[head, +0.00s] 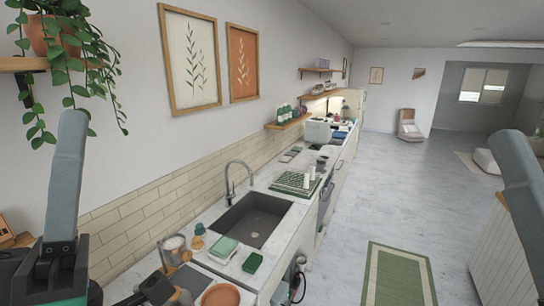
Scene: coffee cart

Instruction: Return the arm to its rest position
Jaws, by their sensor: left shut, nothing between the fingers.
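My left arm (64,200) comes in from the left, its grey link rising from a dark joint. My left gripper (160,288) is at the bottom edge, low over the near end of the counter (130,285). It is shut and empty, and only partly in frame. My right arm (520,180) shows as a grey link at the right edge. My right gripper is out of frame.
The sink (252,218) with its tap (231,178) is set in the counter. Near my left gripper are a glass jar (175,248), a small bottle (199,237), green-and-white sponges (223,248) and a terracotta dish (221,295). The floor (375,205) to the right is mostly clear, with a green rug (398,275).

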